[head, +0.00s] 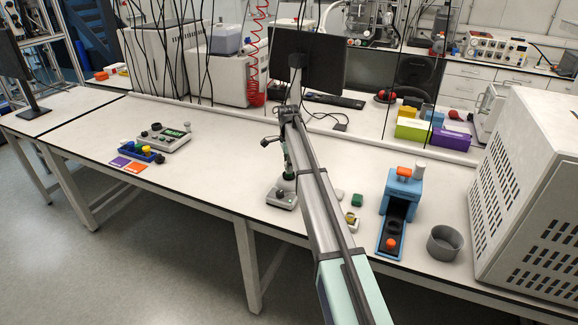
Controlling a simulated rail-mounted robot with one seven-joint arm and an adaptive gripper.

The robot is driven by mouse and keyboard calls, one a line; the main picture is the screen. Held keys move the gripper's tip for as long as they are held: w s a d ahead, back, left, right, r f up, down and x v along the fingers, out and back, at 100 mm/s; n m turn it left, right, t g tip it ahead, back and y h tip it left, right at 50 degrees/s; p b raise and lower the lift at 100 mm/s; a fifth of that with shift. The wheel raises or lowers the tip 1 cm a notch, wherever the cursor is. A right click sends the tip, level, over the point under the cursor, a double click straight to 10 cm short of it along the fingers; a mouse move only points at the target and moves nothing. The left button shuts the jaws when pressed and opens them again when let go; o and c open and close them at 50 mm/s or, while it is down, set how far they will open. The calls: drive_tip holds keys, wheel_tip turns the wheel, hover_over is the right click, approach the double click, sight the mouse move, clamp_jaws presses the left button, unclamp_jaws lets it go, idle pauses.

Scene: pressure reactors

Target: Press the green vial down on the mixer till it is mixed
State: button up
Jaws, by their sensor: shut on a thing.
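The mixer (280,198) is a small grey-white device with a dark round top, standing on the middle of the bench. My arm comes up from the bottom of the head view, bends over beyond the mixer and points down towards it. My gripper (288,175) is small and partly hidden behind my own arm, just above the mixer. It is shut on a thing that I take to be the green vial. The vial is too small and covered to make out, and I cannot tell whether it touches the mixer.
A blue press-like device (397,205) and a grey bowl (444,243) stand right of my arm. A green block (357,200) lies nearby. A blue rack (138,151) with several vials and a grey instrument (165,138) are at left.

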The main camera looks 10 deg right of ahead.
drive_tip(key=shift+r+p, duration=1.55)
drive_tip(key=shift+r, duration=1.95)
drive_tip(key=shift+f, duration=0.15)
